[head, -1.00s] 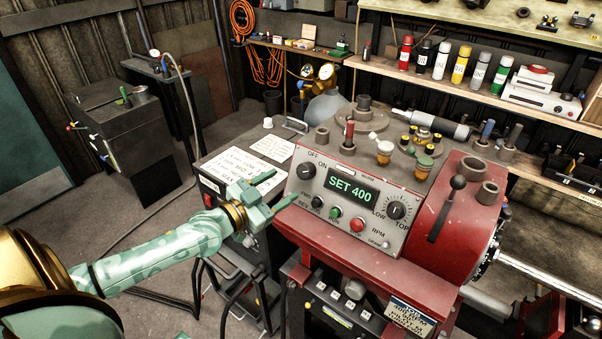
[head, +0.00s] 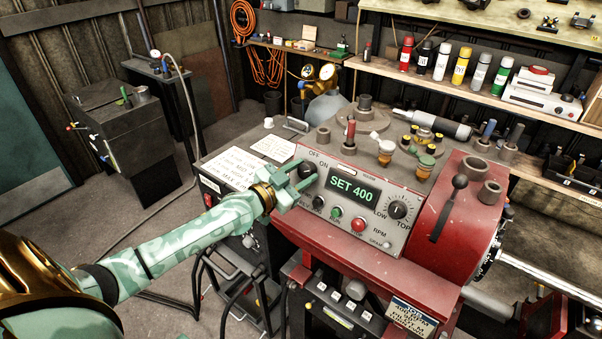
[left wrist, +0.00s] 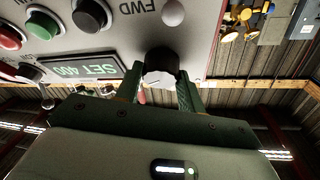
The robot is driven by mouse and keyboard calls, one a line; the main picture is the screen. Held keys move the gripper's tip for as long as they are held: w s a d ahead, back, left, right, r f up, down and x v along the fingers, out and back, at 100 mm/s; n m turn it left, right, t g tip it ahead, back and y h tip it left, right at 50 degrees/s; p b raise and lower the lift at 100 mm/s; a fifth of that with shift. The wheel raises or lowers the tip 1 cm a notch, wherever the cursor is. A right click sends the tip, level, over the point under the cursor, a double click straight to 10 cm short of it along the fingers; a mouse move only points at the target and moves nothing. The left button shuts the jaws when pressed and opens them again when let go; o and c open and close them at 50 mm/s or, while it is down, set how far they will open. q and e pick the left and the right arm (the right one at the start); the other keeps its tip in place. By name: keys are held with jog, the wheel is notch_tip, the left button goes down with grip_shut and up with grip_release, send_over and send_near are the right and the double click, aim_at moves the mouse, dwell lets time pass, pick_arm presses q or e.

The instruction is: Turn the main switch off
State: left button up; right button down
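The main switch (head: 308,170) is a dark round knob marked OFF and ON at the upper left of the lathe's grey control panel (head: 322,205). My left gripper (head: 307,173) is at this knob, one finger on each side of it. In the left wrist view the knob (left wrist: 160,64) sits between the two spread fingertips (left wrist: 160,88), with a small gap showing on its left; firm contact on both sides does not show. The fingers partly cover the knob and its nearby lettering in the head view. My right gripper is out of view.
Paper notes (head: 273,149) lie on the bench at the left.

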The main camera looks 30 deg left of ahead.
pick_arm(q)
jog(key=shift+r+n+y+p, duration=0.15)
jog(key=shift+n+y+p, duration=0.15)
jog(key=shift+n+p, duration=0.6)
jog(key=n+y+p, duration=0.1)
jog(key=n+p, duration=0.2)
jog(key=n+y+p, duration=0.2)
jog(key=n+p, duration=0.2)
jog(key=n+y+p, duration=0.2)
jog(key=n+p, duration=0.1)
jog(key=shift+d+r+n+p, duration=0.1)
jog(key=shift+d+n+p, duration=0.1)
jog(key=shift+n+p, duration=0.2)
jog(key=shift+n+g+y+p, duration=0.3)
jog(key=shift+n+y+p, duration=0.7)
jog(key=shift+n, duration=0.6)
jog(key=shift+f, duration=0.2)
jog(key=o, duration=1)
jog(key=v, duration=1.6)
jog(key=shift+s+a+p, duration=0.1)
jog(key=shift+s+p, duration=0.1)
jog(key=shift+p, duration=0.1)
